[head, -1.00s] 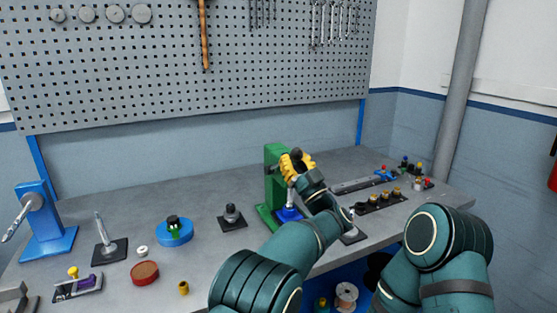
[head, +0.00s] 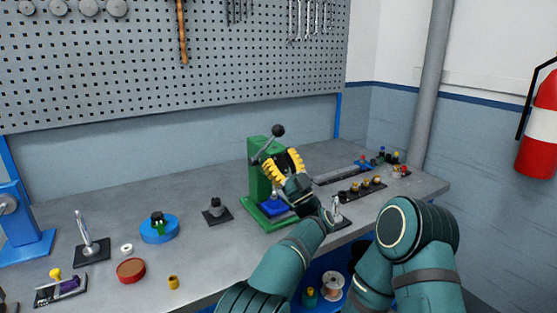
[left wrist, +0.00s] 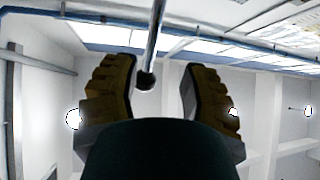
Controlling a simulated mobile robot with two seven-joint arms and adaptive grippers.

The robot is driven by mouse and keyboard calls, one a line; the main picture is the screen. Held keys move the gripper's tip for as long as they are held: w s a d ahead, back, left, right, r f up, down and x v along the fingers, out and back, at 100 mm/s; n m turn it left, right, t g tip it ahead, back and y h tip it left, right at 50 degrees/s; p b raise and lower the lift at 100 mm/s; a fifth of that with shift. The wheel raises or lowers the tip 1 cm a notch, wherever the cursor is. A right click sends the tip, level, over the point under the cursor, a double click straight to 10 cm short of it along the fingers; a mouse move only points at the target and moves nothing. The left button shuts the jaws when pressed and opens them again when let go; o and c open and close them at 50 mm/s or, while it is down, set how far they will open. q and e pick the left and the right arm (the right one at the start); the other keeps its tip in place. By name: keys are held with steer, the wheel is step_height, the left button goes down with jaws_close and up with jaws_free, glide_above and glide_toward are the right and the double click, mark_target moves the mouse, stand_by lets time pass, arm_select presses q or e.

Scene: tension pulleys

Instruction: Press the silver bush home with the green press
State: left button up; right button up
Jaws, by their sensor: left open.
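The green press (head: 259,178) stands on the bench, with a grey lever (head: 266,147) slanting up to a black knob (head: 278,130). A blue piece (head: 273,207) sits on its base. I cannot make out the silver bush at the press. My left gripper (head: 283,162) has its yellow fingers spread beside the press, just below the knob. In the left wrist view, the open fingers (left wrist: 158,85) stand apart, with a silver rod and a dark round end (left wrist: 146,80) in view by the gap; contact does not show.
Left of the press are a small black-based fixture (head: 216,210), a blue round holder (head: 159,229), a red disc (head: 131,270) and a pin stand (head: 91,248). A row of brass-topped parts (head: 362,190) lies to the right. Bare bench lies behind the press.

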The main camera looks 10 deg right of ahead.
arm_select(q)
steer(key=v, duration=1.2)
